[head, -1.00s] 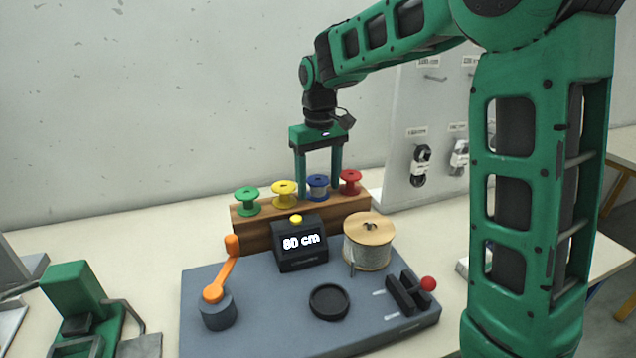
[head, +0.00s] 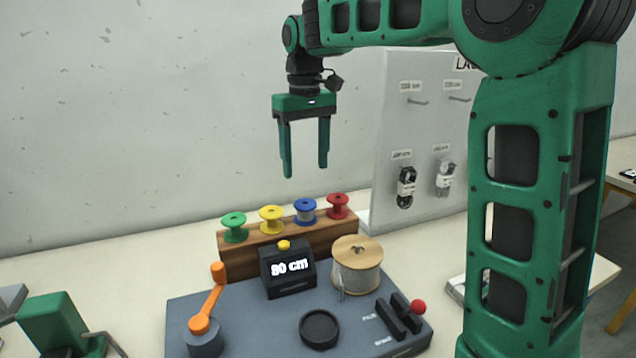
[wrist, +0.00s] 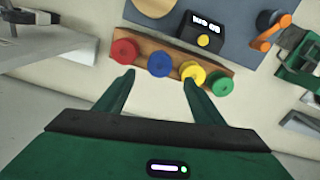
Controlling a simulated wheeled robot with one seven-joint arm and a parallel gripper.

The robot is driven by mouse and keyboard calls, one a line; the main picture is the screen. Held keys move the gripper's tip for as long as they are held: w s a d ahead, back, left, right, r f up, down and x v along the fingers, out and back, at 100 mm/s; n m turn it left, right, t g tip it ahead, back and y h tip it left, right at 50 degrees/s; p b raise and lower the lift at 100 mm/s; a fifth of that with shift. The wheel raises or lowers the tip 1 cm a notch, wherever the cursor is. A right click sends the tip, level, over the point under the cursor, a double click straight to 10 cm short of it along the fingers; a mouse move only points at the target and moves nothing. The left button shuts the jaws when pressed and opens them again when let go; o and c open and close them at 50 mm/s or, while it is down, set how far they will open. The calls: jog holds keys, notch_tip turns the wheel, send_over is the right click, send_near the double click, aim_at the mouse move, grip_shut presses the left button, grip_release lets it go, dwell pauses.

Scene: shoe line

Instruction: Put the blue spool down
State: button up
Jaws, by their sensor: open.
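The blue spool (head: 305,210) stands upright on the wooden rack, between the yellow spool and the red spool. It also shows in the wrist view (wrist: 160,64). My gripper (head: 306,172) is open and empty, well above the rack and clear of every spool. In the wrist view my gripper (wrist: 158,76) shows its two fingers spread apart, with nothing between them. The wooden rack (head: 290,240) stands behind the grey machine base.
A green spool (head: 234,226), yellow spool (head: 271,219) and red spool (head: 338,205) share the rack. In front are a display box (head: 287,270) reading 80 cm, a large cord reel (head: 357,268) and an orange crank (head: 213,300). A pegboard (head: 420,130) stands at right.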

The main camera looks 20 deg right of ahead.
jog(key=s+d+f+m, duration=0.2)
jog(key=s+d+f, duration=0.1)
jog(key=s+d, duration=0.5)
jog(key=s+d+f+m, duration=0.2)
jog(key=s+d+f, duration=0.1)
jog(key=s, duration=0.5)
jog(key=s+d+f+m, duration=0.2)
jog(key=s+f, duration=0.3)
jog(key=s, duration=0.4)
jog(key=s+d+f+m, duration=0.2)
jog(key=s+d+f, duration=0.2)
jog(key=s, duration=0.5)
jog(key=shift+d+f+m, duration=0.15)
jog(key=shift+f+m, duration=0.15)
jog(key=shift+f, duration=0.3)
